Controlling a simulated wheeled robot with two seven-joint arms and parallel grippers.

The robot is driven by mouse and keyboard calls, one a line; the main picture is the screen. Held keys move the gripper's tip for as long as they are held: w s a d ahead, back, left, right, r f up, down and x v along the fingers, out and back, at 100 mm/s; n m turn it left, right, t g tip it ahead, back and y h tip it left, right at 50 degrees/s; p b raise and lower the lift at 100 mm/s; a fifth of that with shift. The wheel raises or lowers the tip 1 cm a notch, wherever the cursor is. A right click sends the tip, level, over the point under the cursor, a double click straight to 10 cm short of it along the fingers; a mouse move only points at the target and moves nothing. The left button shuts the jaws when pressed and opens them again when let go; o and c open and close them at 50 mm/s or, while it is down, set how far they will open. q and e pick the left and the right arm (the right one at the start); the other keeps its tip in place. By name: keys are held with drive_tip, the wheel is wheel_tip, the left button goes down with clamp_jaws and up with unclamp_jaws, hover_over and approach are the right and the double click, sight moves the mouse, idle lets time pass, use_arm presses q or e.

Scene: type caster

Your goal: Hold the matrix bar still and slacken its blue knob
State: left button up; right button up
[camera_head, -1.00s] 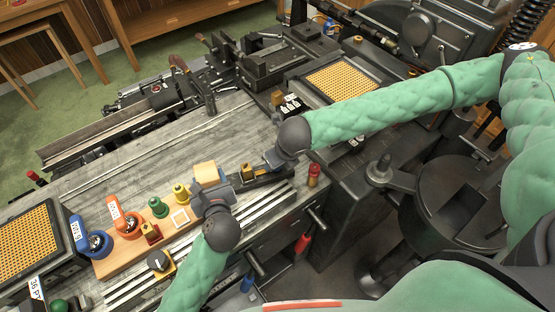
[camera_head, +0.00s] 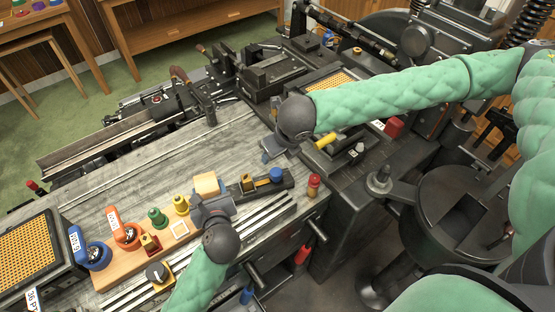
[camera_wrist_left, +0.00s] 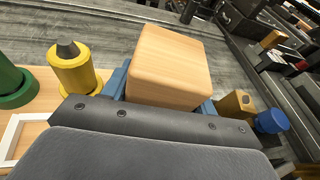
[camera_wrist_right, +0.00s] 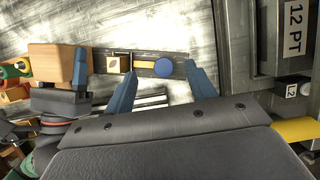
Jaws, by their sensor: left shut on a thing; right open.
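The matrix bar (camera_head: 262,184) is a dark bar lying on the grey bench, with a brass block (camera_head: 247,182) on it and the blue knob (camera_head: 277,174) near its right end. A pale wooden block (camera_head: 206,183) is at the bar's left end. My left gripper (camera_head: 208,200) is shut on this wooden block; its fingers flank the block in the left wrist view (camera_wrist_left: 165,70). My right gripper (camera_head: 272,152) is open and empty, above and behind the knob. In the right wrist view the blue knob (camera_wrist_right: 163,67) appears between the two spread fingertips, apart from them.
A wooden board (camera_head: 110,267) with orange, green, yellow and blue pieces lies left of my left gripper. A red peg (camera_head: 314,183) stands right of the bar. A tray of yellow-orange pieces (camera_head: 28,245) sits at far left. Dark machinery (camera_head: 270,72) stands behind the bench.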

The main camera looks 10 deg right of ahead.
drive_tip(key=shift+r, duration=0.5)
drive_tip(key=shift+f, duration=0.1)
